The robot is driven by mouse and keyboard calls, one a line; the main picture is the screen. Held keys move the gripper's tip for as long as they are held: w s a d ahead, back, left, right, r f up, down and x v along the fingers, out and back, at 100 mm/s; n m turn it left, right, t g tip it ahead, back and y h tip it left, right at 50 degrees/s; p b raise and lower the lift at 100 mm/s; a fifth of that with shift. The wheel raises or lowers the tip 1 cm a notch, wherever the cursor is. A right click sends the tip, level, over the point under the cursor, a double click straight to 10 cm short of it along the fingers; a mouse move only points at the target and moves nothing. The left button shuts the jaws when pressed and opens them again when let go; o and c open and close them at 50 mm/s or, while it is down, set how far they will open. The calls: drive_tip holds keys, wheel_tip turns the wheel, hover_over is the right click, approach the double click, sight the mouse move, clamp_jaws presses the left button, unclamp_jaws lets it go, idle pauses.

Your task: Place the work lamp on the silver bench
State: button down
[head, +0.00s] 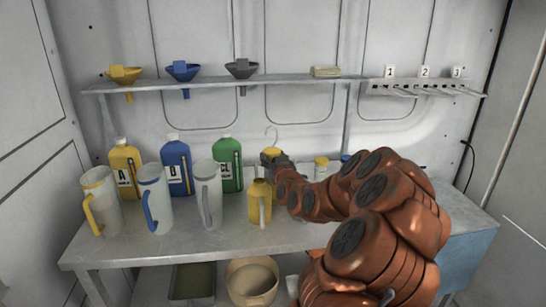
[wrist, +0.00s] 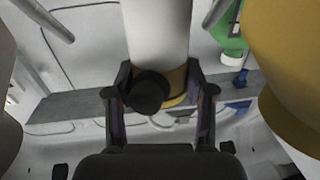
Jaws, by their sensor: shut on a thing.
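The work lamp (head: 270,157) has a yellow body and a wire hook on top in the head view. In the wrist view it shows as a pale cylinder (wrist: 157,40) with a yellow band and a black knob. My gripper (head: 284,161) is shut on it; the two black fingers (wrist: 160,100) stand on either side of the band. The lamp is upright over the silver bench (head: 225,243), toward its back. Its lower end is partly hidden, so I cannot tell whether it touches the bench.
Clear jugs (head: 155,200) and green (head: 228,163), blue (head: 177,165) and yellow (head: 124,168) bottles stand left. A shelf (head: 210,84) with funnels hangs above.

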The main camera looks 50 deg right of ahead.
drive_tip(key=shift+b, duration=0.3)
drive_tip(key=shift+c, duration=2.1)
unclamp_jaws()
drive_tip(key=shift+r+p, duration=0.2)
drive_tip(key=shift+p, duration=0.2)
drive_tip(key=b+v, duration=1)
drive_tip(key=v, duration=0.2)
drive_tip(key=shift+b, duration=0.35)
drive_tip(key=shift+f, duration=0.1)
